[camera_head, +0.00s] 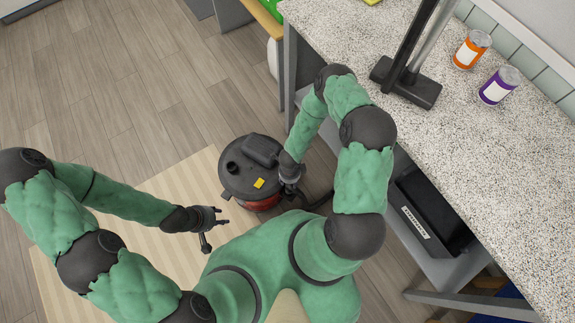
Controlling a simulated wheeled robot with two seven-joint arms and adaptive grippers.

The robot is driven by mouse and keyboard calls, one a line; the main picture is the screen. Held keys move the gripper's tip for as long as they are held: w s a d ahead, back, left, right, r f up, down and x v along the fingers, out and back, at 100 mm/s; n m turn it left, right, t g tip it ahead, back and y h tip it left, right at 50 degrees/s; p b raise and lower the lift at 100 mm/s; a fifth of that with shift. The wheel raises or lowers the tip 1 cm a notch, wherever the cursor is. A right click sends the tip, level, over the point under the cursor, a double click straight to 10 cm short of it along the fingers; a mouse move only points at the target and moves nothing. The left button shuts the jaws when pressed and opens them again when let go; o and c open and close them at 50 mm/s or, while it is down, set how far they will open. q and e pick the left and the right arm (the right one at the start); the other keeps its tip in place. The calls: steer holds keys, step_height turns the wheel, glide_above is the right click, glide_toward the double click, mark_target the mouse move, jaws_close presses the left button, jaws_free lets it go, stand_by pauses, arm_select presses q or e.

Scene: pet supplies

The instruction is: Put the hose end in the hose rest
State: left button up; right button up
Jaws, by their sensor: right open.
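A round black canister vacuum (236,180) with a red lower band stands on the floor ahead of me. A short dark stretch that looks like its hose (322,200) runs right from it and passes behind my arm. I cannot make out the hose end or the hose rest. My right gripper (290,188) is open at the vacuum's right side, partly hidden by my wrist; I cannot tell whether it touches. My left gripper (220,216) is left of and below the vacuum, over the mat. A small dark rod-like part hangs beside it; its grip is unclear.
A speckled counter (470,140) fills the right side. It carries a black stand with upright bars (408,80), an orange can (472,50) and a purple can (498,86). A black labelled bin (435,212) sits on a shelf below. Bare wood floor (110,90) lies at left, beside a beige mat (170,260).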

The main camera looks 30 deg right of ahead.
steer(key=s+a+r+n+y, duration=0.2)
steer(key=a+r+n, duration=0.3)
steer(key=r+n, duration=0.3)
steer(key=s+a+r+n+y, duration=0.2)
steer(key=a+r+n, duration=0.4)
steer(key=n, duration=1)
step_height(320, 180, up, 2)
steer(key=shift+s+r+n, duration=0.1)
steer(key=shift+s+n, duration=0.3)
steer(key=shift+s, duration=0.35)
steer(key=shift+r+p, duration=0.7)
steer(key=shift+p, duration=0.05)
